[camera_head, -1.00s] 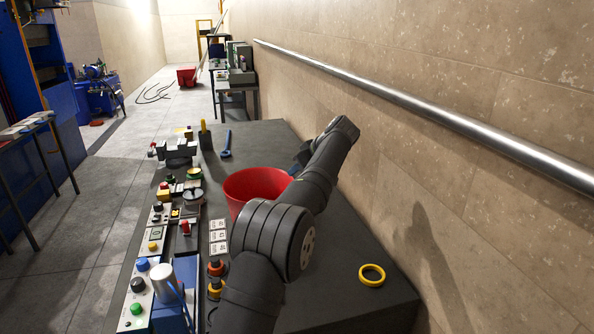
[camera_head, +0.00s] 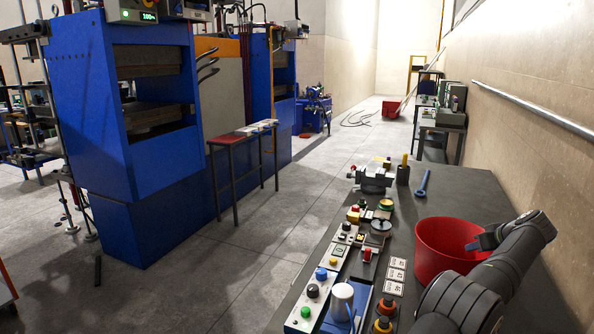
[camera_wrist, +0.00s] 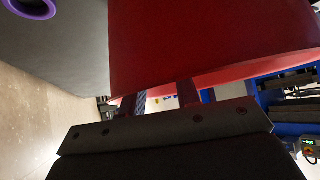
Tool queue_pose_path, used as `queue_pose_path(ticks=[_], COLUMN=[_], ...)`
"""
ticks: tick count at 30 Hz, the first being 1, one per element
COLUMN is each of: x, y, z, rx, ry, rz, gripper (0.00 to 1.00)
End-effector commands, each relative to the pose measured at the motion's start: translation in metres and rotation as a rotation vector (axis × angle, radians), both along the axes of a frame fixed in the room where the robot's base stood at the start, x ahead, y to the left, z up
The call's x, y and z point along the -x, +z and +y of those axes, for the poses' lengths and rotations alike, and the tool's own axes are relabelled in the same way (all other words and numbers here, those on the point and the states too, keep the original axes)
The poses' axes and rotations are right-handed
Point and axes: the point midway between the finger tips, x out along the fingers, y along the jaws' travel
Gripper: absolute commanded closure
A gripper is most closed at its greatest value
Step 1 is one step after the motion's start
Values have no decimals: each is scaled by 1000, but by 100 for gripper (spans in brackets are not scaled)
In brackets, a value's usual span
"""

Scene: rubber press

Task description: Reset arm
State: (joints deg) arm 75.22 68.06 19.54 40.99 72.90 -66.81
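My arm reaches in from the lower right in the head view. My gripper (camera_head: 482,242) is a small bluish shape at the right rim of the red bucket (camera_head: 432,250), partly hidden behind my wrist. In the wrist view, my gripper (camera_wrist: 163,98) has its two fingers apart, with a bright gap and nothing held between them. The red bucket (camera_wrist: 210,45) fills the top of that view just beyond the fingers. I cannot tell whether they touch it.
The dark workbench (camera_head: 470,195) carries a row of button boxes (camera_head: 325,285), a small vise (camera_head: 373,178) and a blue wrench (camera_head: 423,184). A blue press (camera_head: 130,160) stands left across open floor. A wall rail (camera_head: 530,112) runs at right. A purple ring (camera_wrist: 30,6) shows in the wrist view.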

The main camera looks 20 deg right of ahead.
Motion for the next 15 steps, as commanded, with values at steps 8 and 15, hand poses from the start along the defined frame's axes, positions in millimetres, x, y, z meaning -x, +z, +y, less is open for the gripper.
queue_pose_path(ticks=[8,15], x=[1,1], y=[5,5], z=[0,0], rx=[1,1], ry=[-1,-1], rz=[-1,-1], gripper=[71,71])
